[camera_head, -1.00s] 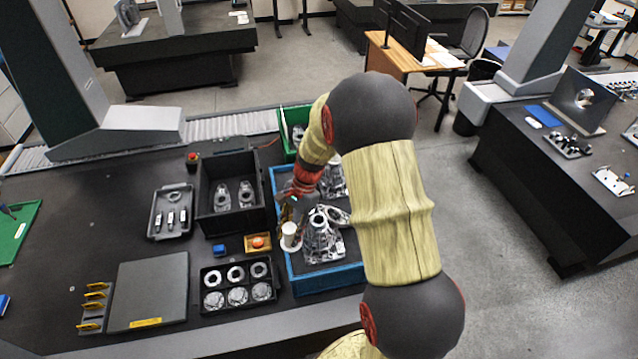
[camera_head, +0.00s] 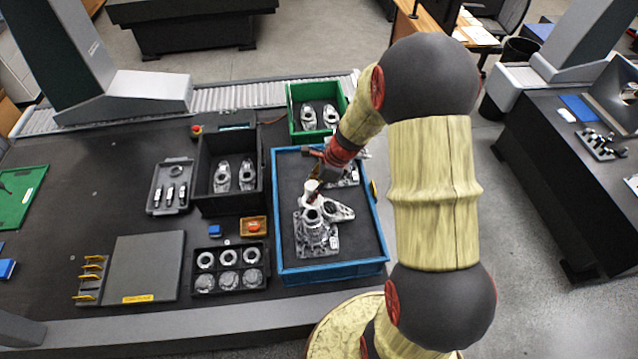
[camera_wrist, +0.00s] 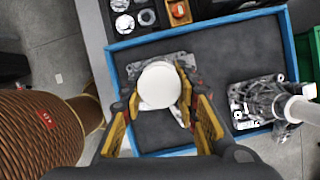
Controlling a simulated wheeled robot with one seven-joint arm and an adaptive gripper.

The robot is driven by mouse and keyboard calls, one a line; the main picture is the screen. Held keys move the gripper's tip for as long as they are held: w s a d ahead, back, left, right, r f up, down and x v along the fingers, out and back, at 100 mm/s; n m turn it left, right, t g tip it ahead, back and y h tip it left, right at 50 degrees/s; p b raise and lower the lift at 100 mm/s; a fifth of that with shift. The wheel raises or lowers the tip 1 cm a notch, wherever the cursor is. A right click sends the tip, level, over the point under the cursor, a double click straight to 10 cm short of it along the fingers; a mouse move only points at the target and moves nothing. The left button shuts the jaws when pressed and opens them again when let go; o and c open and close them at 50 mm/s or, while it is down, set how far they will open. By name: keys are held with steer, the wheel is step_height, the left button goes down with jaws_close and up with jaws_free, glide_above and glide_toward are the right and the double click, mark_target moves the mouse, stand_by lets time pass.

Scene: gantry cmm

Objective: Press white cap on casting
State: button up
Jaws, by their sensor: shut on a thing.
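A white cap (camera_wrist: 158,85) is held between the fingers of my gripper (camera_wrist: 163,108) in the wrist view. The head view shows the cap (camera_head: 311,187) at the upper end of a grey metal casting (camera_head: 316,238), which stands in the blue-walled tray (camera_head: 333,269). My gripper (camera_head: 316,174) reaches down to it from the upper right. In the wrist view the cap hides much of the casting (camera_wrist: 178,60) beneath it. I cannot tell whether cap and casting touch. A second casting (camera_wrist: 248,101) with a white cylindrical part stands at the right.
A flat metal part (camera_head: 340,211) lies beside the casting. A green bin (camera_head: 292,119) stands behind the tray, and a black bin (camera_head: 204,176) with metal parts stands left. A black holder (camera_head: 207,282) with rings and an orange button box (camera_head: 253,227) are near the tray's left wall.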

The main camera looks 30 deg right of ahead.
steer(key=shift+s+a+f+b, duration=0.15)
steer(key=shift+a+f+b, duration=0.15)
steer(key=shift+f+b, duration=0.05)
steer(key=shift+d+f+b, duration=0.2)
steer(key=shift+f+b, duration=0.4)
steer(key=shift+f, duration=0.1)
steer(key=shift+a+f+b, duration=0.1)
steer(key=shift+f+b, duration=1.5)
steer(key=shift+f, duration=0.4)
steer(key=shift+p, duration=0.35)
steer(key=shift+f, duration=0.15)
stand_by(0.4)
steer(key=o, duration=1)
steer(key=shift+o, duration=1.4)
